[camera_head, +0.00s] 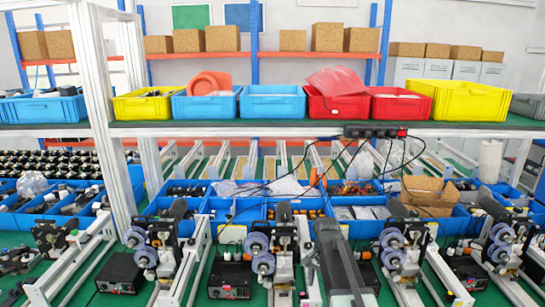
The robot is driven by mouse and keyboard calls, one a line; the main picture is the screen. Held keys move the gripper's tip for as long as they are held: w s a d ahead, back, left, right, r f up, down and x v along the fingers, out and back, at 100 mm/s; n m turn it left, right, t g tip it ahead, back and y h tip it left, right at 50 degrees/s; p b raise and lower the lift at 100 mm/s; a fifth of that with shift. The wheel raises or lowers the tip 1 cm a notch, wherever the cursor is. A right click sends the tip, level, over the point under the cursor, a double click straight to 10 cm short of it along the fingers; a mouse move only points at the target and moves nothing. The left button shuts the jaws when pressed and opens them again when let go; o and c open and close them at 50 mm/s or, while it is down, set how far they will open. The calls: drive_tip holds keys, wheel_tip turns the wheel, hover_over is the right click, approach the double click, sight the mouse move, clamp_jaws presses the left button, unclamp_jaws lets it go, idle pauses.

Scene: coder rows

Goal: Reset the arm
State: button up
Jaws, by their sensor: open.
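A dark grey tapered body (345,265), which looks like part of my arm, rises from the bottom edge right of centre. No gripper fingers can be made out on it. It covers part of the bench behind it. Nothing held shows.
Coder machines with blue-grey rollers (262,243) stand in a row on the green bench, close on both sides of the dark body. Black control boxes (230,279) sit between them. Blue parts bins (235,209) lie behind. A shelf (240,129) with coloured crates crosses above.

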drive_tip(key=s+f+n+b, duration=0.3)
drive_tip(key=s+f+b, duration=0.4)
drive_tip(key=f+b, duration=0.2)
drive_tip(key=s+f+n+b, duration=0.4)
drive_tip(key=s+f+b, duration=0.2)
drive_tip(key=f+b, duration=0.2)
wheel_tip(320, 180, down, 2)
drive_tip(key=shift+s+d+n+b, duration=0.2)
drive_tip(key=shift+s+n+b, duration=0.1)
drive_tip(key=shift+s+b, duration=0.05)
idle(0.4)
